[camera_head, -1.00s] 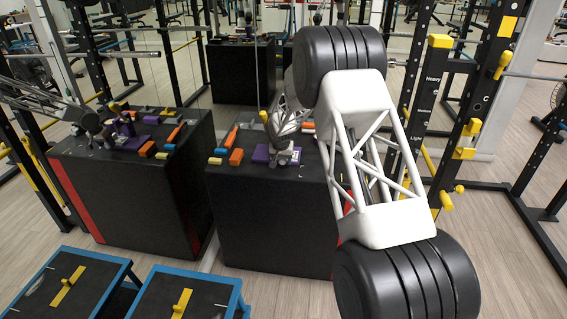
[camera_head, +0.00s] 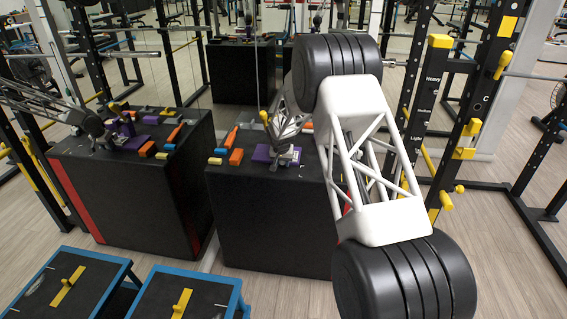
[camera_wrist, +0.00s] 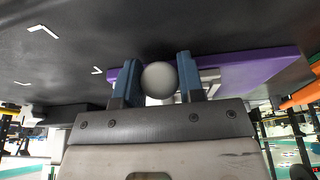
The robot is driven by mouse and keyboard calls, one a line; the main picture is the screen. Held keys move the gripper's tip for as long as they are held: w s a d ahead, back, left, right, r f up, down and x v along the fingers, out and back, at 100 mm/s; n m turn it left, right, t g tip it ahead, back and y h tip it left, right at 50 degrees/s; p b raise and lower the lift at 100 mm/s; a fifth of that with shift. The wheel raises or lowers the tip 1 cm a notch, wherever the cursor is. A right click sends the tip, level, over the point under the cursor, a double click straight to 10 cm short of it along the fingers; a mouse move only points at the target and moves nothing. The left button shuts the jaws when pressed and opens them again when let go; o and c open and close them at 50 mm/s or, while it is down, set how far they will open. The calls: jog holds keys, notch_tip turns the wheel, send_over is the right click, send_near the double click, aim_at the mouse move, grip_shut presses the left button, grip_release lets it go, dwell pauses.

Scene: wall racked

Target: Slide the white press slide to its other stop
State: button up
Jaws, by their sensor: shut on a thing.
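The white press slide shows in the wrist view as a round pale knob (camera_wrist: 160,80) with a pale part of it behind the right finger. It sits at a purple press base (camera_wrist: 245,72), which also shows in the head view (camera_head: 262,153) on top of the black box. My gripper (camera_wrist: 158,82) has its two blue fingers on either side of the knob and is shut on it. In the head view my gripper (camera_head: 284,160) is small and beside the purple base, and the slide itself is hard to make out. My fingers and the knob hide much of the slide.
The black box (camera_head: 265,220) bears orange blocks (camera_head: 236,157) and other small coloured parts left of the press. A mirror behind repeats the box and my arm. Blue-framed stands (camera_head: 190,290) are at the front left. A black rack upright (camera_head: 428,110) stands on the right.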

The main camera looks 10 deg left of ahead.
aim_at(266, 165)
jog(key=shift+a, duration=3.9)
jog(key=o, duration=1)
jog(key=shift+v, duration=3.85)
